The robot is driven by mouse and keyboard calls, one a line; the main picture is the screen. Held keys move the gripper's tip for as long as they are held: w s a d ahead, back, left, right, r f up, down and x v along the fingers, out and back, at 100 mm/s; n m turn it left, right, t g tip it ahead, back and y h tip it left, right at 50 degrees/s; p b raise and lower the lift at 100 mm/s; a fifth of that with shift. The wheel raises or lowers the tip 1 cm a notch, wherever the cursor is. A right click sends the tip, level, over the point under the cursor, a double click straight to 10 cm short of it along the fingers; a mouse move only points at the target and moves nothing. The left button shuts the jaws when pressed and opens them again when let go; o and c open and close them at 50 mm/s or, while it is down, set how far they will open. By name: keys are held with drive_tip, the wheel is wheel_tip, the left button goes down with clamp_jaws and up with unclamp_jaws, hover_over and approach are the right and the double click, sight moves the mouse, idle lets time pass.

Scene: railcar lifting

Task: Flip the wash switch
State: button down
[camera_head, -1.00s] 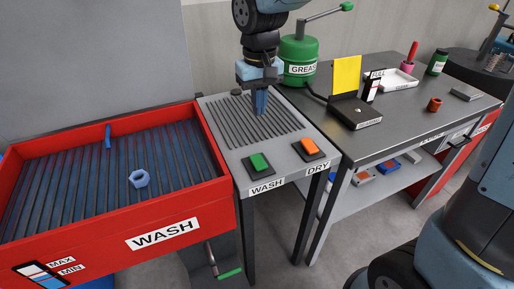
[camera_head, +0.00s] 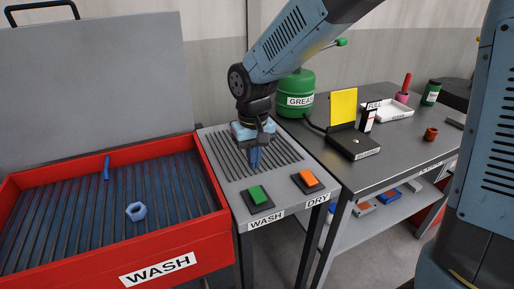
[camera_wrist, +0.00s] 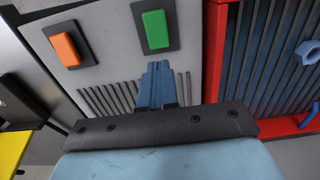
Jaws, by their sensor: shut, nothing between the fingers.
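The wash switch (camera_head: 257,195) is a green rocker on a dark plate, above the WASH label (camera_head: 265,219) on the front of the grey stand. In the wrist view the green switch (camera_wrist: 156,30) lies just beyond my fingertips. The orange dry switch (camera_head: 308,178) sits to its right, and shows left of the green one in the wrist view (camera_wrist: 65,49). My gripper (camera_head: 254,165) is shut and empty, pointing down over the slotted part of the stand, behind the green switch. It also shows in the wrist view (camera_wrist: 157,68), apart from the switch.
The red wash basin (camera_head: 180,241) stands at the left, with a blue nut (camera_head: 136,211) and a small blue part (camera_head: 106,168) on its slats. A dark workbench (camera_head: 400,148) at the right holds a green grease canister (camera_head: 294,97), a yellow-lidded box (camera_head: 343,106) and a white tray (camera_head: 394,111).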

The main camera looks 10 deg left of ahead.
sight(254, 189)
wheel_tip(254, 189, down, 8)
drive_tip(key=shift+f, duration=0.1)
drive_tip(key=shift+w+d, duration=0.1)
drive_tip(key=shift+w, duration=0.05)
idle(0.5)
drive_tip(key=shift+s, duration=0.25)
drive_tip(key=shift+s+d+r, duration=0.3)
drive_tip(key=shift+s, duration=0.2)
idle(0.4)
